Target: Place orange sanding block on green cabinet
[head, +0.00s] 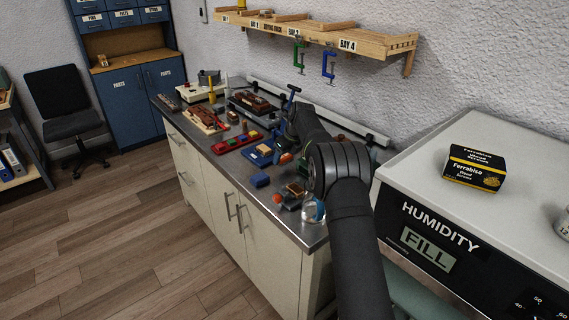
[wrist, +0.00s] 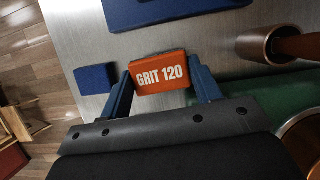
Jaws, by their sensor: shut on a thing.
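The orange sanding block (wrist: 160,74), printed "GRIT 120", sits between the two blue fingers of my gripper (wrist: 161,80) in the wrist view. The fingers are shut on its two sides. The block is over or on the grey metal benchtop; I cannot tell how high. In the head view my dark arm reaches over the bench and largely hides the gripper. A flat green surface (wrist: 262,100) lies to the right of the block in the wrist view, apart from it; I cannot tell whether it is the green cabinet, which I cannot clearly identify in the head view.
The steel bench (head: 222,170) is crowded with tools and parts. A white humidity unit (head: 425,150) carries a black-and-yellow box (head: 474,168). A wooden shelf (head: 330,36) hangs above.

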